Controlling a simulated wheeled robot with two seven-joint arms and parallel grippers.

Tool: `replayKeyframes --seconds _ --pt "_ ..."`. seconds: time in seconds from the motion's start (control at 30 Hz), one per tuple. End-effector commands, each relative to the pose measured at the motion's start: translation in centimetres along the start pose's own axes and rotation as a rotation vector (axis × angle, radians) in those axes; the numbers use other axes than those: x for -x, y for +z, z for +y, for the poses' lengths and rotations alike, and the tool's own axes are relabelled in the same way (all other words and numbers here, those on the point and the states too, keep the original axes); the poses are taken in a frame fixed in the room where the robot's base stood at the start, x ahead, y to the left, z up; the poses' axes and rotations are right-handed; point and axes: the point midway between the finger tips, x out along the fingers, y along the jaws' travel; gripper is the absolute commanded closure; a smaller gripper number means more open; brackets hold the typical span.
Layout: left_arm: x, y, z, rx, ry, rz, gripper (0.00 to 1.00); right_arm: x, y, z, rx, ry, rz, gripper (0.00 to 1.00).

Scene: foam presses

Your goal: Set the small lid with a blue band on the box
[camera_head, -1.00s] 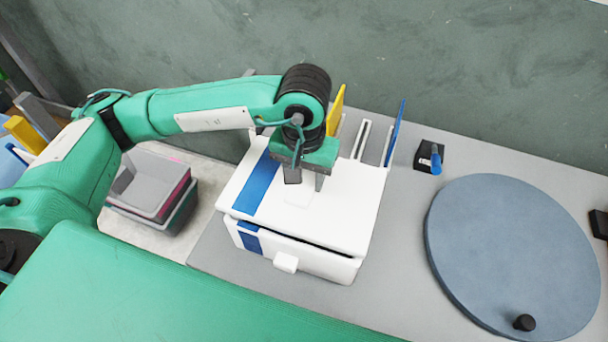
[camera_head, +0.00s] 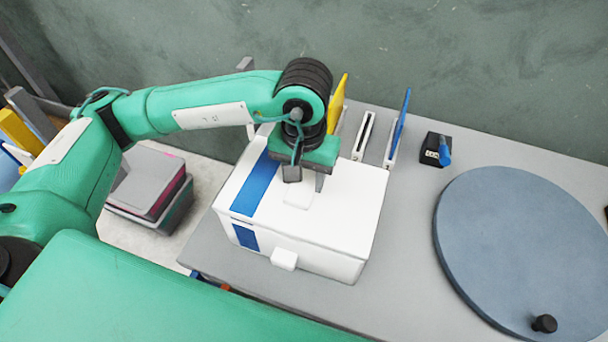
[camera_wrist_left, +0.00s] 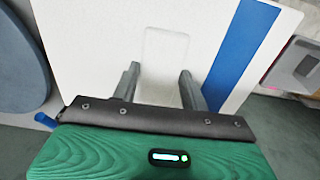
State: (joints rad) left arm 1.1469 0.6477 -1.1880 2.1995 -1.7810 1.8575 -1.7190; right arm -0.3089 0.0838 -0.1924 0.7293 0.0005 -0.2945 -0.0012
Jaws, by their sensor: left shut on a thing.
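The white lid (camera_head: 340,212) with a blue band (camera_head: 255,184) lies over the white box (camera_head: 318,258), which has a matching blue stripe and a white knob on its front. The lid's front edge meets the box rim with no visible gap; its back edge is partly hidden by my arm. My left gripper (camera_head: 306,186) is above the lid, shut on its raised white handle. The left wrist view shows the fingers (camera_wrist_left: 158,76) on either side of the handle (camera_wrist_left: 165,48). My right gripper is not in view.
Behind the box stand a yellow panel (camera_head: 337,104), a white slotted holder (camera_head: 364,136) and a blue panel (camera_head: 401,120). A black block (camera_head: 430,150) with a blue piece and a round grey-blue disc (camera_head: 515,245) are to the right. Stacked bins (camera_head: 148,185) stand left.

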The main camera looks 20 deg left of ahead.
Motion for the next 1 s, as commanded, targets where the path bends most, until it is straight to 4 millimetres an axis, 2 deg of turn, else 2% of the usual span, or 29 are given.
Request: replayKeyframes --seconds 0.33,0.37,0.47,0.5,0.83,1.0 --pt "0.0 0.0 0.0 0.000 0.000 0.000 0.77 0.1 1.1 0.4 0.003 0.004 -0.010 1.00" --pt "0.0 0.0 0.0 0.000 0.000 0.000 0.54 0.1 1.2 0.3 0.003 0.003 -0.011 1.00" --pt "-0.1 0.0 0.0 0.000 0.000 0.000 0.34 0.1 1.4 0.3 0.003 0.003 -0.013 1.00" --pt "-0.1 0.0 0.0 0.000 0.000 0.000 0.30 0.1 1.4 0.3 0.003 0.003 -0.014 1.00" --pt "0.2 0.0 0.0 0.000 0.000 0.001 0.30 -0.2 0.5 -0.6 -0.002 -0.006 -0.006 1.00" --pt "2.4 -0.1 0.0 -0.001 0.002 0.006 0.30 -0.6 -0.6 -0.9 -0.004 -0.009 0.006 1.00"
